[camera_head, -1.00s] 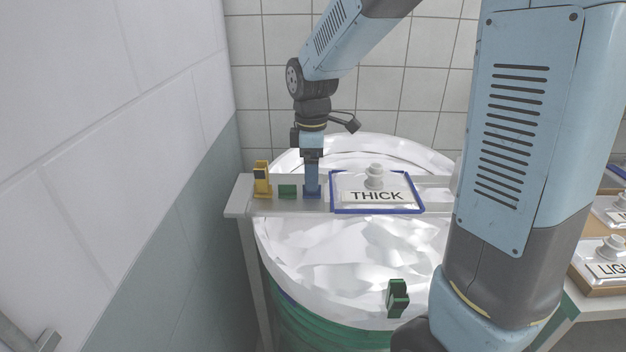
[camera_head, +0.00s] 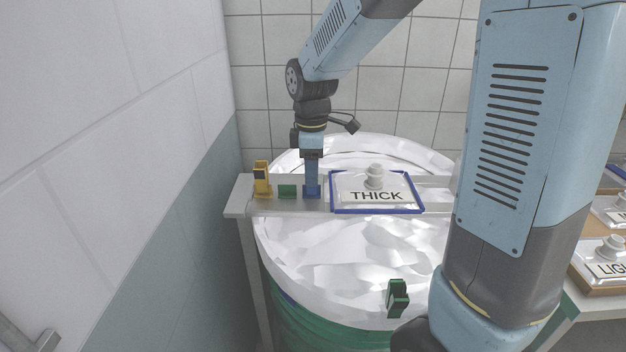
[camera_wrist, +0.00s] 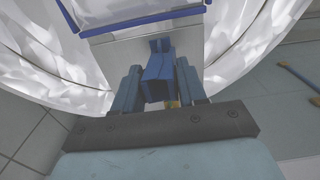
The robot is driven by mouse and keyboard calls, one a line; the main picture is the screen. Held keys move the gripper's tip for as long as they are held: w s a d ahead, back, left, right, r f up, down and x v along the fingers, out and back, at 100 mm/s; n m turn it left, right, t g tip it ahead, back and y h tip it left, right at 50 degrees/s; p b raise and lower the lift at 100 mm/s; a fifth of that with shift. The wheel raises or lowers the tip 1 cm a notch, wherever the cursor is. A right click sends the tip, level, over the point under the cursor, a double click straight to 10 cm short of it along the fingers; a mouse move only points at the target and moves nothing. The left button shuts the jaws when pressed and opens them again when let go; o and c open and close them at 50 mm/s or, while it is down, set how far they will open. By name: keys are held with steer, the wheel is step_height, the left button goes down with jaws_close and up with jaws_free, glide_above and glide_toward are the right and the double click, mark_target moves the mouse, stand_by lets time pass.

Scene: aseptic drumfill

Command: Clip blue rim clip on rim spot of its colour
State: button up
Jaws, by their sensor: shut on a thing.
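In the wrist view the blue clip (camera_wrist: 159,78) sits between the two fingers of my gripper (camera_wrist: 158,90). A green clip (camera_head: 397,297) is on the near rim of the white-lined drum (camera_head: 350,250).
The THICK tray (camera_head: 376,193) is close on the right. A wall (camera_head: 110,150) runs along the left.

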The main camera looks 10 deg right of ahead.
steer(key=shift+o, duration=0.4)
steer(key=shift+c, duration=1.3)
steer(key=shift+r, duration=0.15)
steer(key=shift+s+r, duration=0.2)
steer(key=shift+r, duration=2.15)
